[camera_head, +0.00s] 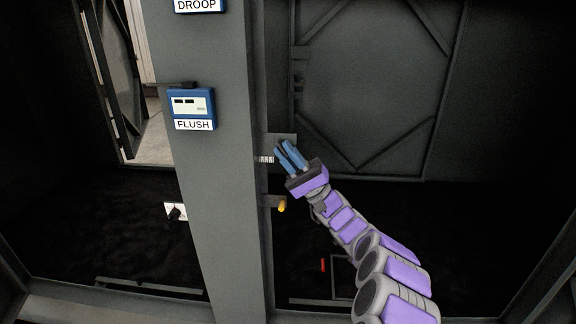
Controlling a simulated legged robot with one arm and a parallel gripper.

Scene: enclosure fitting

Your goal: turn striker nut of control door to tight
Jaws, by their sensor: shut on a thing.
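My gripper (289,157) is at the right side of the grey post (211,170), with its blue fingers pointing up and left. The fingers are close together, at a small grey bracket (279,137) on the post's edge. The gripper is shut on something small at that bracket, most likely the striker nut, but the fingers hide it. I cannot tell how far the nut is turned. A dark door panel with diagonal braces (372,85) stands behind, to the right.
A blue box labelled FLUSH (191,108) and a DROOP label (198,5) are on the post. Below my gripper is a bracket with a yellow knob (281,205). A small red item (323,265) is lower down. An open doorway (152,130) is at left.

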